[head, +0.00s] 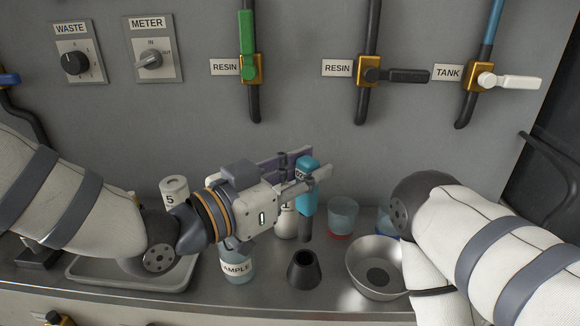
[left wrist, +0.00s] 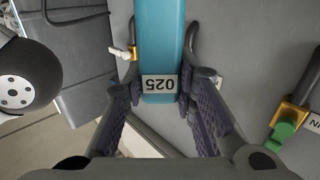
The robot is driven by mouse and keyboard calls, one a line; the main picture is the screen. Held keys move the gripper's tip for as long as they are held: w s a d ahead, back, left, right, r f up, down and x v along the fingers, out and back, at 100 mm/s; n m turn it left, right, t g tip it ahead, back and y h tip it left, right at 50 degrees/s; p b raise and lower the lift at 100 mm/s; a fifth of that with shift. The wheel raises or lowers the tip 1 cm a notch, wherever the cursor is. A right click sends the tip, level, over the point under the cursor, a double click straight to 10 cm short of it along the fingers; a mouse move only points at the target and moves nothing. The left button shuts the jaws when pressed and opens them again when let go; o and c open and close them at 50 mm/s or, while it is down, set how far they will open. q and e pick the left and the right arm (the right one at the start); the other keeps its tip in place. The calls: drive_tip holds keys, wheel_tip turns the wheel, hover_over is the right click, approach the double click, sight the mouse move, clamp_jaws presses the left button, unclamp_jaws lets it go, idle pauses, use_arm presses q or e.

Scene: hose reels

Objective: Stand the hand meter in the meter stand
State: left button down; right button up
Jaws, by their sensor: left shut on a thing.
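The hand meter (head: 308,200) is a teal upright body with a dark lower end, in the middle of the head view. My left gripper (head: 303,176) is shut on its upper part. In the left wrist view the meter (left wrist: 161,40) sits between the purple-padded fingers, with a white label reading 025. The meter stand (head: 303,272) appears to be the black cone-shaped holder with an open top on the counter. The meter's dark tip shows above and slightly behind it in the picture, apart from it. My right gripper is not seen; only my right arm shows.
A sample jar (head: 237,266) stands left of the stand, and a metal bowl (head: 374,268) stands right of it. A clear cup with a red base (head: 342,216) and a white bottle (head: 286,223) are behind. A tray (head: 130,274) lies left. Valves line the wall.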

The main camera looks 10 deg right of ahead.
sight(301, 218)
use_arm(q)
drive_tip(key=shift+d, duration=0.2)
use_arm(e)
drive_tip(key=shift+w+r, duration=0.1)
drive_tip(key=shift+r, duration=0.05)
use_arm(q)
drive_tip(key=shift+a+f+b, duration=0.1)
drive_tip(key=shift+f+b, duration=0.75)
drive_tip(key=shift+f, duration=3.35)
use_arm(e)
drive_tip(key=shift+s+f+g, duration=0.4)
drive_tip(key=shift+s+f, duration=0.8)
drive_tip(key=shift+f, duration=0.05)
use_arm(q)
drive_tip(key=c, duration=1.2)
unclamp_jaws()
drive_tip(key=v, duration=1.2)
